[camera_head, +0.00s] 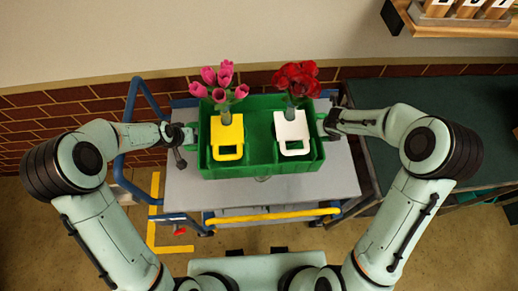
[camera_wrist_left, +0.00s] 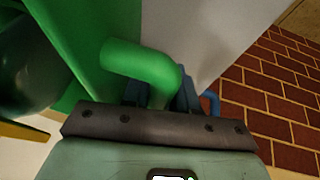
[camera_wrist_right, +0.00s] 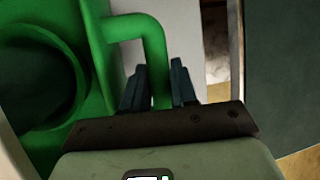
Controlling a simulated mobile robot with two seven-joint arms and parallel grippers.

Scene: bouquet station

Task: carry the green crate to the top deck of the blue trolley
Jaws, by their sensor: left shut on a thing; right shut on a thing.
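The green crate (camera_head: 262,170) is over the grey top deck (camera_head: 335,184) of the blue trolley (camera_head: 137,130); I cannot tell whether it touches the deck. My left gripper (camera_head: 186,134) is shut on the crate's left handle, a green bar (camera_wrist_left: 140,65). My right gripper (camera_head: 331,122) is shut on the right handle, which shows in the right wrist view (camera_wrist_right: 152,40).
A dark green table (camera_head: 440,115) stands right of the trolley. A wooden shelf (camera_head: 460,25) hangs at the upper right. A brick and plaster wall (camera_head: 100,110) is behind.

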